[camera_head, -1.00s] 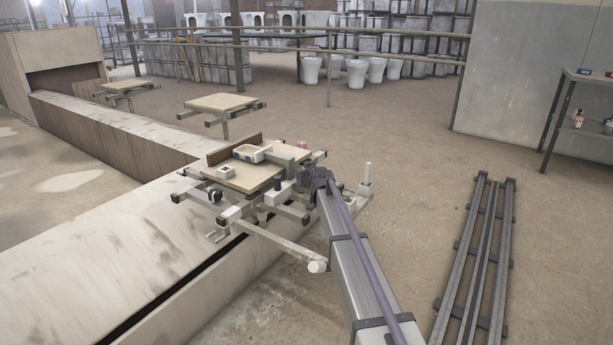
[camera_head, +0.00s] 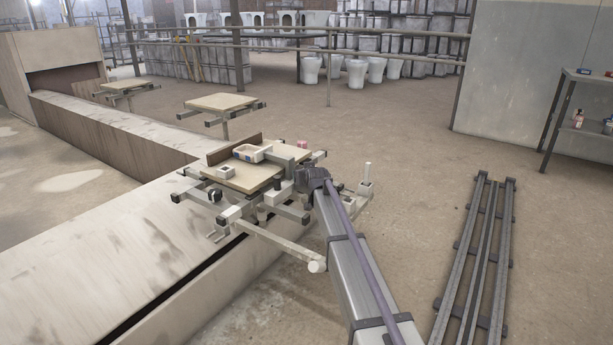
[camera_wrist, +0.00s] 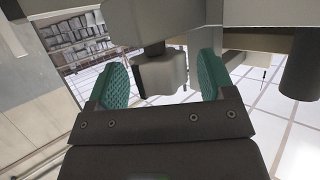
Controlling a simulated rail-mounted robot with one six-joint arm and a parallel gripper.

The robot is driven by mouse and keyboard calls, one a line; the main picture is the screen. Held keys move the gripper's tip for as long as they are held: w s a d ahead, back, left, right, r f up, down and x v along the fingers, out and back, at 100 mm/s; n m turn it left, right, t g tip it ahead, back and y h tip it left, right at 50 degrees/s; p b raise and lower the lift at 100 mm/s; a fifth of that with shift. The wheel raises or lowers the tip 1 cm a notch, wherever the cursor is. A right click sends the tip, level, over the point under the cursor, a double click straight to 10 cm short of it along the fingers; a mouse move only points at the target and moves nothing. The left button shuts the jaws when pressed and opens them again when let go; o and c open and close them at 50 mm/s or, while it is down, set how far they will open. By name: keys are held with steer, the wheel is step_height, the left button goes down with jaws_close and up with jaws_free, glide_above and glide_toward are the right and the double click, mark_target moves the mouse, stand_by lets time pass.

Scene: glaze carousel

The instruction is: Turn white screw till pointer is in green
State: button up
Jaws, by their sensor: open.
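My gripper (camera_wrist: 163,66) is open in the wrist view, with a green ribbed pad on each side. A pale, blocky knob (camera_wrist: 160,76) on a short dark shaft sits between the pads, with a gap visible on both sides. It looks like the head of the white screw, but I cannot be sure. My wrist is at the board's right side and hides the screw there. I cannot make out the pointer or its green zone.
Pale beams of the carousel frame (camera_head: 281,246) stick out below the board. A long pale bench (camera_head: 115,265) runs along the left. A dark round post (camera_wrist: 300,68) hangs at the right of the wrist view. Floor rails (camera_head: 478,255) lie at right, with clear floor around.

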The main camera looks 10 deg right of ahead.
steer(key=shift+s, duration=0.1)
steer(key=p+v, duration=0.4)
steer(key=v, duration=0.6)
steer(key=shift+s+r, duration=0.2)
steer(key=shift+s, duration=0.05)
steer(key=shift+d, duration=0.1)
steer(key=s+f+g, duration=0.4)
steer(key=s, duration=0.5)
steer(key=s+f+g, duration=0.3)
steer(key=s+f, duration=0.1)
steer(key=s, duration=0.4)
steer(key=s+g+p, duration=0.3)
steer(key=s+g, duration=0.4)
steer(key=s, duration=1.8)
step_height(320, 180, up, 38)
steer(key=p, duration=3.7)
steer(key=shift+a+m+p, duration=0.25)
steer(key=shift+m+p, duration=0.05)
steer(key=shift+p, duration=0.05)
